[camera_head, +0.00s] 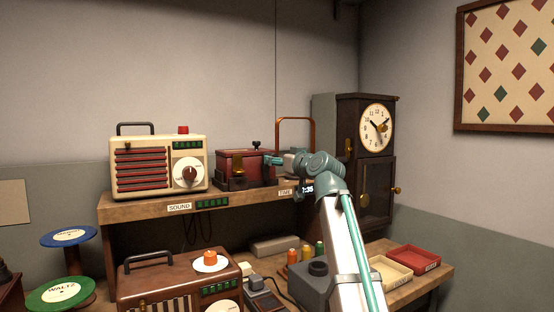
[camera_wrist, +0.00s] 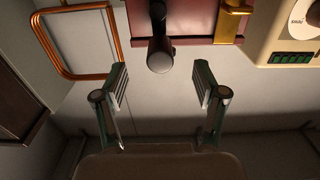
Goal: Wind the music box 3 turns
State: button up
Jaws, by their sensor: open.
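The music box (camera_head: 232,166) is a dark red box with brass-coloured fittings on the upper shelf, between the cream radio and the copper frame. In the wrist view the red box (camera_wrist: 195,22) shows at the top, cut off by the edge. A dark round-ended knob (camera_wrist: 160,55) sticks out from it; I take it for the winding key. My gripper (camera_head: 270,160) is at the box's right side. In the wrist view my gripper (camera_wrist: 161,85) is open and empty, its fingertips apart on either side of the knob's line. I cannot tell whether the knob is between the pads.
The cream radio (camera_head: 158,168) stands left of the box. A copper-coloured frame (camera_head: 296,119) and a dark pendulum clock (camera_head: 366,165) stand to the right. Below are a brown radio (camera_head: 180,280), spools (camera_head: 306,254) and shallow trays (camera_head: 413,259).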

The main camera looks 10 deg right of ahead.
jog(key=v, duration=0.3)
jog(key=shift+s+d, duration=0.1)
jog(key=shift+s, duration=0.25)
